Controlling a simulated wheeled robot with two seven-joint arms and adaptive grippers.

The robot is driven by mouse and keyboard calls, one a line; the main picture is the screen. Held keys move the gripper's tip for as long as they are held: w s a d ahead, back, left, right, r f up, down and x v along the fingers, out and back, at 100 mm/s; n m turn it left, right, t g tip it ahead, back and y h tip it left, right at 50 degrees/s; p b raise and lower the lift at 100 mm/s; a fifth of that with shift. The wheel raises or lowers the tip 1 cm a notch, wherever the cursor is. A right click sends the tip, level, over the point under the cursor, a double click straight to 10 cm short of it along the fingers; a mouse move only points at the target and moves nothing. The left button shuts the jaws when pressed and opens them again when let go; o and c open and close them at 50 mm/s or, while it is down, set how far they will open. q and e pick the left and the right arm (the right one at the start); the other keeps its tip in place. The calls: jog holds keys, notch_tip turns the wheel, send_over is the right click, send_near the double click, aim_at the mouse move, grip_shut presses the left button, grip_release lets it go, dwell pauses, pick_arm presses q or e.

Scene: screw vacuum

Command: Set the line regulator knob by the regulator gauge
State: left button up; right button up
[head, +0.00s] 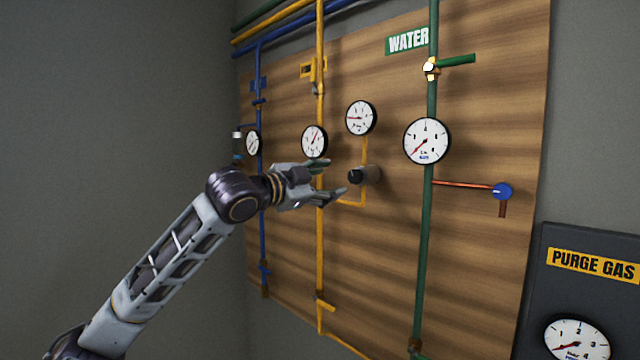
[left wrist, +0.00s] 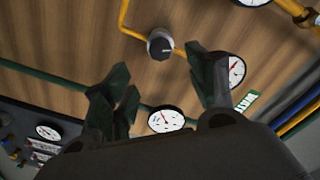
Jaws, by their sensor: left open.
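The regulator knob (head: 356,176) is a small black cylinder on the yellow pipework. The left wrist view shows its face (left wrist: 160,46) with a pale index line. The regulator gauge (head: 361,118), white with a black rim, is just above the knob, its red needle pointing left. It also shows in the left wrist view (left wrist: 236,70), partly behind a finger. My left gripper (head: 337,178) is open and empty, its fingers pointing at the knob from the left. In the left wrist view the knob lies beyond the gap between the fingertips (left wrist: 158,68), apparently clear of both. My right gripper is not in view.
Another gauge (head: 314,141) is on the yellow vertical pipe (head: 319,235) close behind my left gripper. A water gauge (head: 427,141) and green pipe (head: 422,250) stand right of the knob, with a blue knob (head: 502,191) beyond. A purge gas panel (head: 555,285) is at lower right.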

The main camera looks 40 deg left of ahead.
pick_arm(q)
jog(key=shift+s+a, duration=0.15)
jog(key=shift+s, duration=0.65)
